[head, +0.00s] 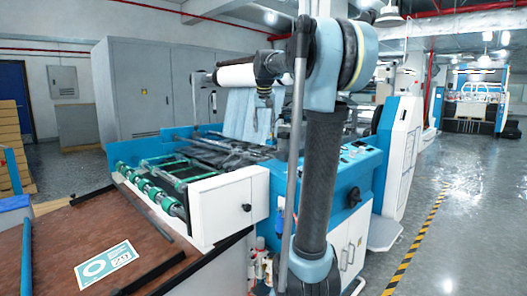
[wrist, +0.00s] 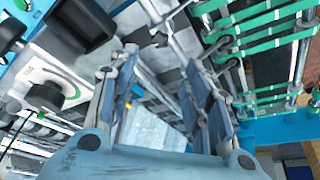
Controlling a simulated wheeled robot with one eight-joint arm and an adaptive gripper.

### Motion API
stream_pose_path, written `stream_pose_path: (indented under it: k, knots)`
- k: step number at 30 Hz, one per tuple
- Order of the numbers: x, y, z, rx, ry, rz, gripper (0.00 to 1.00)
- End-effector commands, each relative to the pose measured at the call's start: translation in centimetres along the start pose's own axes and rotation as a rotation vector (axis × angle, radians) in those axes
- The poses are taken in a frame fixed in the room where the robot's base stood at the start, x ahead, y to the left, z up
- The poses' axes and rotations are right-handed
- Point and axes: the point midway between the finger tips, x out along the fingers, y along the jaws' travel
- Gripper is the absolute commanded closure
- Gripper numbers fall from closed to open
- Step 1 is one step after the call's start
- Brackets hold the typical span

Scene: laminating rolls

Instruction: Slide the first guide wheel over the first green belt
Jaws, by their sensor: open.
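Green belts (head: 197,179) run across the open bed of the laminating machine in the head view. Green guide wheels (head: 156,194) sit on a shaft along the bed's front edge; I cannot tell which is the first. My gripper (head: 265,98) hangs over the machine, pointing down. In the wrist view, its two fingers (wrist: 165,88) are spread with nothing held between them. The belts are to the right of the fingers there.
A white side housing (head: 228,203) flanks the bed, with a blue control cabinet (head: 345,180) to its right. A brown table (head: 150,235) stands in front. A white roll (head: 236,75) is above the machine. A black control knob (wrist: 45,96) shows in the wrist view.

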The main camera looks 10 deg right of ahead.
Motion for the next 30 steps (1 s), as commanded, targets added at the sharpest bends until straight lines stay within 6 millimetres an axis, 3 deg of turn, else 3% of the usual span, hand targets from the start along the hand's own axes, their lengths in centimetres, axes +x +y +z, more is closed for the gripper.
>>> stream_pose_path:
  k: [18,24,30]
  knots:
    - [10.4,0.0,0.0,0.0,0.0,0.0,0.55]
    - [11.9,0.1,0.1,0.0,0.0,0.0,0.55]
    - [12.3,0.0,0.1,0.0,0.0,0.0,0.55]
